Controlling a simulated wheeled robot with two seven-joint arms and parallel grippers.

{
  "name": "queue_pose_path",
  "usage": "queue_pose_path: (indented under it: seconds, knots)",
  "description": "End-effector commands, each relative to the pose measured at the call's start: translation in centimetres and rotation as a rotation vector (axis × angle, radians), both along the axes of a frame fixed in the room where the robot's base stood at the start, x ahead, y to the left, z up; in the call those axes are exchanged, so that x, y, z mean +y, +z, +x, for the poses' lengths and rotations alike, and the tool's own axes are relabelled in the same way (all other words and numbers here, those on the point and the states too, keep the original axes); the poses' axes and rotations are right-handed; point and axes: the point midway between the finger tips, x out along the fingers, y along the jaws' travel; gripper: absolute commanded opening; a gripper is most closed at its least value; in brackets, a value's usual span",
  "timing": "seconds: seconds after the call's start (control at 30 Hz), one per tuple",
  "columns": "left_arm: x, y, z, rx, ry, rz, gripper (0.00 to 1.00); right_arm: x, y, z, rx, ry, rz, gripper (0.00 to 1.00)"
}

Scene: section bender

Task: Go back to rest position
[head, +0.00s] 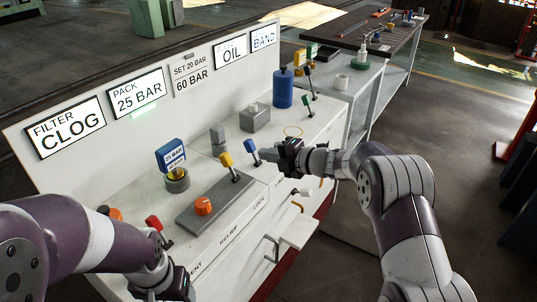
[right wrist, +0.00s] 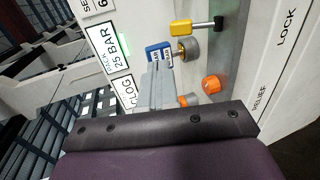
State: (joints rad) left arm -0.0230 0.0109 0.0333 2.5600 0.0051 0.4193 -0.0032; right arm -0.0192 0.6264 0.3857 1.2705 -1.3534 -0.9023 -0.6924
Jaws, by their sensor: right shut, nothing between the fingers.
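My right gripper (head: 266,151) is over the front part of the white console, close to the blue-handled lever (head: 252,152); I cannot tell whether they touch. Its grey fingers are shut together with nothing between them, as the right wrist view (right wrist: 158,72) also shows. My left gripper (head: 168,287) is low at the bottom of the head view, by the console's front edge near the red-handled lever (head: 154,223). Its fingers are hidden, so its opening does not show.
The console (head: 318,122) carries a yellow lever (head: 225,160), an orange knob (head: 203,206), a blue-tagged gauge (head: 172,160) and a blue cylinder (head: 283,89). A sign panel (head: 100,82) stands behind. Handles (head: 271,247) jut from the front.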

Motion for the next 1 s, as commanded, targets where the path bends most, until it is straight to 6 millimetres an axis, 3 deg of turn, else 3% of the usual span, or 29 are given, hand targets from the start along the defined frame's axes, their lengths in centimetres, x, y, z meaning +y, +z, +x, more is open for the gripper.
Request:
queue_pose_path:
  seconds: [0.2,0.27,0.37,0.4,0.47,0.5,0.57,0.6,0.7,0.8,0.9,1.0]
  knots:
    - [0.0,0.0,0.0,0.0,0.0,0.0,0.71,-0.1,-0.1,0.1,0.017,-0.01,0.007,0.0]
    - [0.0,0.0,0.0,0.0,0.0,0.0,0.71,-1.0,-0.7,1.0,0.071,-0.09,0.016,0.0]
    - [0.0,0.0,0.0,0.0,0.0,0.0,0.71,-4.7,-4.7,1.5,0.311,-0.393,0.082,0.0]
    - [0.0,0.4,0.0,0.0,0.0,0.0,0.71,-7.2,-6.0,0.6,0.451,-0.586,0.131,0.0]
    - [0.0,1.7,0.0,0.001,0.0,0.0,0.71,-11.2,-6.7,-2.7,0.67,-0.897,0.212,0.0]
    - [0.0,2.5,0.0,0.0,0.0,0.0,0.71,-13.3,-7.0,-5.8,0.8,-1.085,0.261,0.0]
    - [0.0,3.7,0.0,-0.001,0.0,0.0,0.71,-15.6,-6.9,-11.3,0.976,-1.334,0.322,0.0]
    - [0.0,4.5,0.0,0.0,0.0,0.0,0.71,-16.6,-6.5,-15.2,1.083,-1.484,0.359,0.0]
    - [0.0,6.4,0.0,0.0,0.0,0.0,0.71,-17.4,-4.7,-24.6,1.309,-1.788,0.434,0.0]
    - [0.0,8.1,0.0,0.0,0.0,0.0,0.71,-16.9,-2.1,-31.9,1.465,-1.975,0.489,0.0]
    - [0.0,10.1,0.0,0.0,0.0,0.0,0.71,-16.2,1.1,-35.9,1.526,-2.026,0.555,0.0]
    - [0.0,10.6,0.0,-0.001,0.0,0.0,0.71,-16.2,2.8,-35.5,1.497,-1.995,0.6,0.0]
